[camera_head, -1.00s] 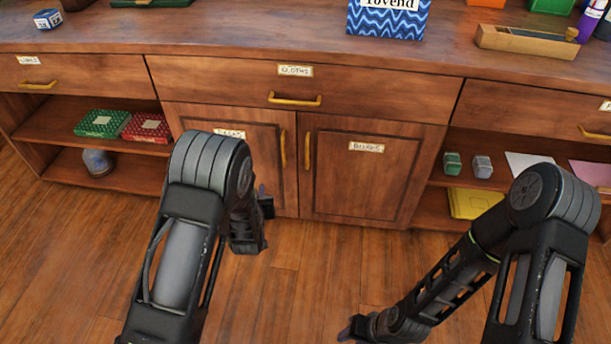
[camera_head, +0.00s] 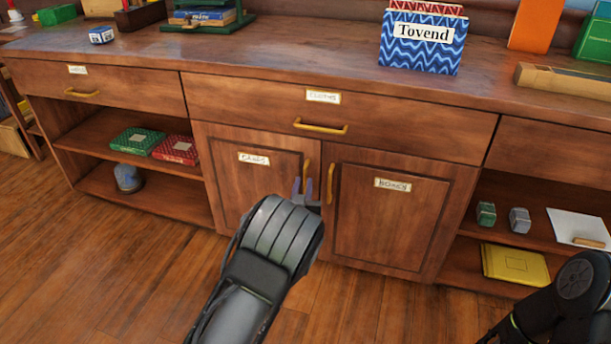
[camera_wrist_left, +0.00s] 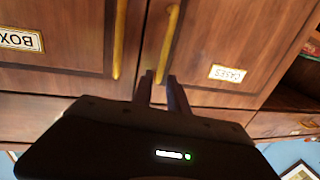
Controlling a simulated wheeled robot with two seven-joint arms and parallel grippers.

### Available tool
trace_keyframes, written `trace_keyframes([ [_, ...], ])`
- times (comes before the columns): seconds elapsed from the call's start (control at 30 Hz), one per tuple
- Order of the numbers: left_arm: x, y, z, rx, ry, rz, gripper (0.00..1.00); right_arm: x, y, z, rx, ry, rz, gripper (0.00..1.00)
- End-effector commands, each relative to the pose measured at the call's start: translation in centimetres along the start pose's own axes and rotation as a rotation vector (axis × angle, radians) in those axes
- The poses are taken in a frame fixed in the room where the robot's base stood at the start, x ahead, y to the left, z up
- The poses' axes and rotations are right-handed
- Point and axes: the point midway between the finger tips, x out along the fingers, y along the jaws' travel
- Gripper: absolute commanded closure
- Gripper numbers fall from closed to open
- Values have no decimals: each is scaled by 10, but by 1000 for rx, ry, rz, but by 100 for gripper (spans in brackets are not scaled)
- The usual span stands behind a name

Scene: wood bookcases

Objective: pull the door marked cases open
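The door marked cases (camera_head: 262,182) is shut in the middle of the cabinet, left of the boxes door. Its upright yellow handle (camera_head: 307,170) is at its right edge; the same handle also shows in the left wrist view (camera_wrist_left: 170,35). My left gripper (camera_head: 305,188) is at the lower end of this handle, with its two fingers apart. In the left wrist view the fingertips (camera_wrist_left: 160,78) are open, with the handle's near end just beyond them and roughly in line with the gap. I cannot tell whether they touch it. My right gripper is out of view.
The door marked boxes (camera_head: 385,215) is shut, its handle (camera_head: 330,184) close beside the cases handle. A shut drawer (camera_head: 400,122) with a yellow handle is above both doors. Open shelves with small items flank them. The wood floor in front is clear.

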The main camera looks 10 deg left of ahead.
Motion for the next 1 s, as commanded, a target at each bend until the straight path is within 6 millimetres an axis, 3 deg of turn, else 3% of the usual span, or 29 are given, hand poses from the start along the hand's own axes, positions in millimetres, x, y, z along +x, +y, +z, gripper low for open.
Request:
trace_keyframes([
  [0.2,35,-1,4,1,1,0,81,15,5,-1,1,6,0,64],
  [0.4,55,0,2,0,-1,0,81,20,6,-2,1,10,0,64],
  [0.7,57,0,1,0,-1,-1,81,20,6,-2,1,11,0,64],
  [0.93,57,0,1,0,-1,0,100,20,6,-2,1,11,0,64],
  [1.0,57,0,1,0,-1,0,100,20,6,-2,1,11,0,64],
])
